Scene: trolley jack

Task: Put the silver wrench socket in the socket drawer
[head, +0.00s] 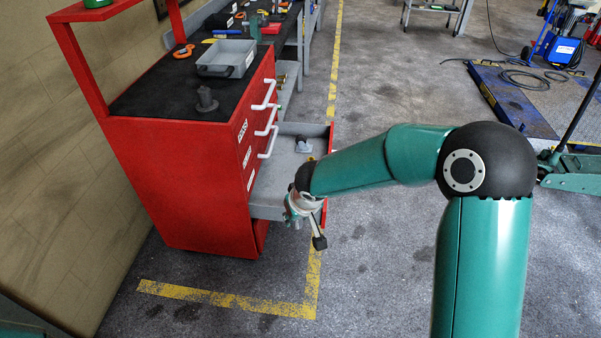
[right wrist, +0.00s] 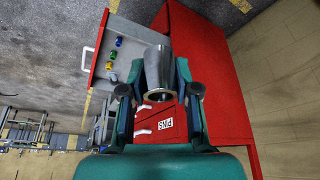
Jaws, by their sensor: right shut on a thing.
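The silver wrench socket (right wrist: 158,72) is a grey metal cylinder with a hollow end, seen in the right wrist view between the two fingers of my right gripper (right wrist: 159,88), which is shut on it. In the head view my right gripper (head: 306,208) is at the outer front end of an open drawer (head: 268,196) of the red cabinet; the socket is hard to make out there. In the right wrist view the open drawer (right wrist: 101,52) lies to the left of the socket and holds several small coloured pieces. My left gripper is not in view.
The red cabinet (head: 180,175) has a black top with a grey tray (head: 226,57) and a dark stepped piece (head: 206,99). A grey piece (head: 303,145) lies in the open drawer. Closed drawers with white handles (head: 265,95) are above.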

